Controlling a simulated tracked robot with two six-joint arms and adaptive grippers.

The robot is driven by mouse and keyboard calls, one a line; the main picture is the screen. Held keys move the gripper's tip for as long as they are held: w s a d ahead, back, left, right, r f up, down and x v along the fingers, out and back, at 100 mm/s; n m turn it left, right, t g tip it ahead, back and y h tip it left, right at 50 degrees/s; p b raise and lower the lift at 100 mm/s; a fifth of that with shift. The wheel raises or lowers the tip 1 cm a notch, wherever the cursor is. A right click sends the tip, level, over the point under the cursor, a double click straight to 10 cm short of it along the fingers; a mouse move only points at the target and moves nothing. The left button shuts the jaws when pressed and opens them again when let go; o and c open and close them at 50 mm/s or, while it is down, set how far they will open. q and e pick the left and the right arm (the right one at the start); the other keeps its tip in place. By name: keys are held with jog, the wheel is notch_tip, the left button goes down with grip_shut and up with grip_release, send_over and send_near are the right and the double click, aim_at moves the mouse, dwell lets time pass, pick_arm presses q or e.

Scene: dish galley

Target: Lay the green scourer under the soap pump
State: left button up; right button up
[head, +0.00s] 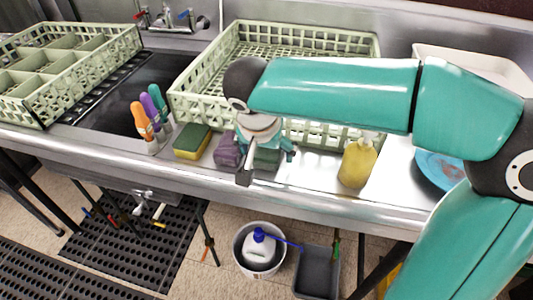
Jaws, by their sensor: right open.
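The soap pump (357,162), a yellow bottle, stands upright on the steel counter near its front edge; its top is partly behind my right arm. The green scourer (267,159) looks like a dark green block on the counter, left of the pump and partly hidden by my right gripper. My right gripper (267,166) is open and points down over the green scourer, with a finger showing on either side of it. I cannot tell whether the fingers touch it. My left gripper is not in view.
A purple scourer (228,150) sits just left of the gripper, and a yellow-green sponge (192,141) further left. Orange and purple-handled brushes (149,112) stand beyond. A pale green rack (205,88) lies behind. A blue plate (436,168) is right of the pump. Counter between scourer and pump is clear.

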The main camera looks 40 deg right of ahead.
jog(key=shift+x, duration=0.9)
jog(key=shift+c, duration=0.3)
jog(key=c, duration=0.9)
jog(key=shift+r, duration=0.15)
jog(key=shift+c, duration=0.2)
